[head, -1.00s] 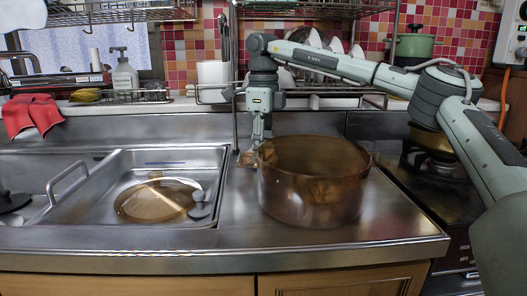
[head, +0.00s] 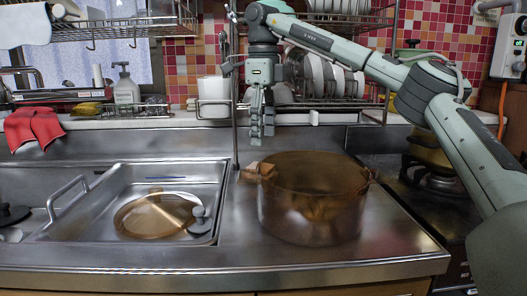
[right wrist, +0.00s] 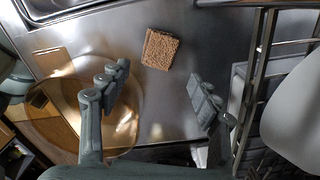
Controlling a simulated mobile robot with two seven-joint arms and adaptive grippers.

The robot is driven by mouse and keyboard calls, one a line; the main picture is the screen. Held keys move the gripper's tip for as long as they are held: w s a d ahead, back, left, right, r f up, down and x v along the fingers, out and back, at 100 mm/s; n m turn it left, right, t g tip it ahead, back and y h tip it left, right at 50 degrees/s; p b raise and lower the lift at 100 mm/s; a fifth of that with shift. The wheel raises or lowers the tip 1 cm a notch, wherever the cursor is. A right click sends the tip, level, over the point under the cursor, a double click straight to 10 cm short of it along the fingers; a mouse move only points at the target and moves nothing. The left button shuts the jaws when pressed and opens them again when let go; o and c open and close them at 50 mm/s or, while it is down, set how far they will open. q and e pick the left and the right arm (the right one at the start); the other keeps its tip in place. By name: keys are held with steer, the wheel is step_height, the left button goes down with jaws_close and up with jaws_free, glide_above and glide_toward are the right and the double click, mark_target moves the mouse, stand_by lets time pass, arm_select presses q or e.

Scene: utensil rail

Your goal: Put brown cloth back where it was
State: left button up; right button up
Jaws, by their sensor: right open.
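The brown cloth (head: 257,169) looks like a small folded, rough-textured square. It lies on the steel counter against the back left of the large brown see-through pot (head: 312,205), partly hidden by it. In the right wrist view the cloth (right wrist: 160,48) lies flat and apart from the fingers. My right gripper (head: 262,132) points down above the cloth, with clear air between them. In the right wrist view its two fingers (right wrist: 158,95) are spread wide with nothing between them. My left gripper is out of view.
The sink (head: 95,230) with a glass lid (head: 150,217) is at the left. A red cloth (head: 33,128) hangs behind it. A wire dish rack (head: 330,95) stands behind my right gripper, close to the right finger in the wrist view. The stove is at the right.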

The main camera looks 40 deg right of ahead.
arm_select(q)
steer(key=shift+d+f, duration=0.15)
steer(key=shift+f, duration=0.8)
arm_select(e)
steer(key=shift+r, duration=1.65)
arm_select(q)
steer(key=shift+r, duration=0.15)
